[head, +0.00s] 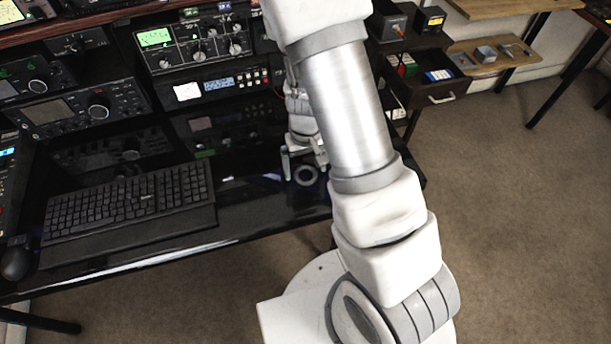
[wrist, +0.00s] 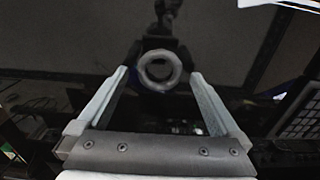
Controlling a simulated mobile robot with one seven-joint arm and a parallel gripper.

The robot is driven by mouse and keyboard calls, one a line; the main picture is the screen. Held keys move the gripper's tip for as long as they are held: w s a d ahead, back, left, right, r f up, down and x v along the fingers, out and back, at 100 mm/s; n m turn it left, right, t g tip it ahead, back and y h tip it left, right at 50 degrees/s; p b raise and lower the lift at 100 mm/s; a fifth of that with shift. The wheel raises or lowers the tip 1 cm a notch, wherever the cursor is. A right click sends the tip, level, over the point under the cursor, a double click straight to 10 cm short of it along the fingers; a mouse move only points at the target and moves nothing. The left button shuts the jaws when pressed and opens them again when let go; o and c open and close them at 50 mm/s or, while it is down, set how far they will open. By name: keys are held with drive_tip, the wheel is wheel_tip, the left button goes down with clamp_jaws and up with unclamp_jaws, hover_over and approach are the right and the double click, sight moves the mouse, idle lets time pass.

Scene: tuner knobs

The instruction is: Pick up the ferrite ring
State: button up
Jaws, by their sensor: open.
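The ferrite ring (head: 306,183) is a dark grey ring lying on the glossy black desk (head: 250,215), near its right end. In the wrist view the ring (wrist: 144,70) shows face-on, with its hole visible, between the fingertips and roughly centred. My gripper (head: 304,172) points down over the ring and is open, with one finger to each side. In the wrist view, gaps show between the ring and both fingers of the gripper (wrist: 159,73). How high the fingertips are above the desk is hard to tell.
A black keyboard (head: 130,202) lies on the desk to the left, with a mouse (head: 16,263) beyond it. Stacked radio sets (head: 195,45) stand behind the ring. A drawer unit (head: 435,90) is at the right. The desk front between keyboard and ring is clear.

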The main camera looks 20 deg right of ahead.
drive_tip(key=shift+f, duration=0.5)
drive_tip(key=shift+c, duration=0.2)
drive_tip(key=c, duration=1.3)
drive_tip(key=shift+r, duration=0.2)
